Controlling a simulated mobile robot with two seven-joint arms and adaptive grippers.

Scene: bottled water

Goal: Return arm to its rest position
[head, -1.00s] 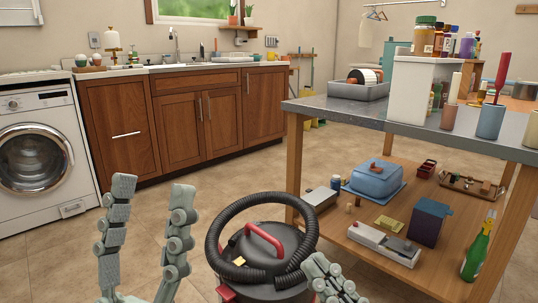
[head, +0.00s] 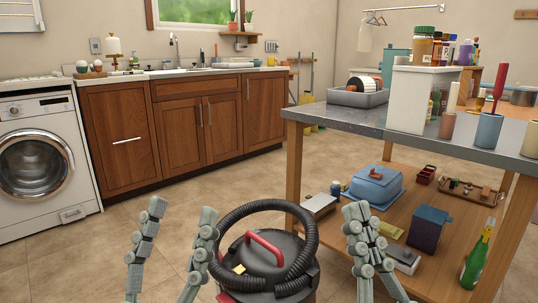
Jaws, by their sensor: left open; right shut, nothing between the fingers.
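My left gripper (head: 176,222) is at the lower left in the head view, fingers pointing up and spread wide apart, with nothing between them. My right gripper (head: 362,215) is right of the vacuum cleaner, in front of the lower shelf of the table. Its fingers are together and hold nothing. The lower parts of both arms are outside the picture.
A vacuum cleaner (head: 265,262) with a black hose and red handle stands between my grippers. A table (head: 345,118) with a loaded lower shelf (head: 408,262) is at the right. A washing machine (head: 42,160) and cabinets (head: 205,128) line the back. Floor between is clear.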

